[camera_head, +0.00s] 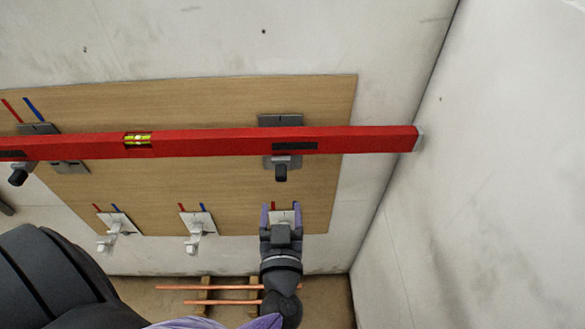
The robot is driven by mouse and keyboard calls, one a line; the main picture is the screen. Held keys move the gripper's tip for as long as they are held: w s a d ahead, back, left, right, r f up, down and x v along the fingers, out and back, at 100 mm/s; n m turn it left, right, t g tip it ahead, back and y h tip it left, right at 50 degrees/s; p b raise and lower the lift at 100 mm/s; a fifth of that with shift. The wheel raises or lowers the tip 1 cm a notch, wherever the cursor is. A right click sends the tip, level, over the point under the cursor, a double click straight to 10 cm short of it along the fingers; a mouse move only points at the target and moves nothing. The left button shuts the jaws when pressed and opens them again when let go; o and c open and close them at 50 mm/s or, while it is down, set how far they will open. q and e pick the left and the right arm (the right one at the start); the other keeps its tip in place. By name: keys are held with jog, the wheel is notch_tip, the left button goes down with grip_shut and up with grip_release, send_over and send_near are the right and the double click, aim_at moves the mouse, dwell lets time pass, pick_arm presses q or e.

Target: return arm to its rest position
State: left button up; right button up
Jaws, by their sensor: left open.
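My left gripper (281,212) is at the lower middle, with its arm coming in from the lower left. Its two purple fingers are apart, one on each side of a small white plate (282,217) on the wooden board. I cannot tell whether the fingers touch this plate. The gripper body hides the lower part of what is there; a red mark and part of a blue one show above it. My right gripper does not show.
A red spirit level (220,142) lies across grey brackets on the wooden board (240,100). White valve fittings (197,225) (117,225) sit left of my gripper. Copper pipes (215,287) lie on wood blocks below. A concrete wall (480,190) stands at right.

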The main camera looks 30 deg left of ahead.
pick_arm(q)
jog(key=s+d+f+m+g+h+b, duration=0.1)
jog(key=s+d+f+m+h, duration=0.15)
jog(key=f, duration=0.45)
jog(key=s+d+f+m+g+h+b, duration=0.1)
jog(key=s+d+f+m+g+h, duration=0.2)
jog(key=f, duration=0.5)
jog(key=s+d+f+m+h+b, duration=0.1)
jog(key=f+m+h, duration=0.1)
jog(key=f+h, duration=0.35)
jog(key=s+a+f+g+y+b, duration=0.1)
jog(key=s+a+f+g, duration=0.1)
jog(key=s+f+g, duration=0.3)
jog(key=s+a+f+m+g+y, duration=0.1)
jog(key=s+a+f+g, duration=0.2)
jog(key=s+f, duration=0.8)
jog(key=s+g, duration=0.2)
jog(key=s, duration=0.5)
jog(key=shift+a+g+b, duration=0.3)
jog(key=shift+g+b, duration=0.1)
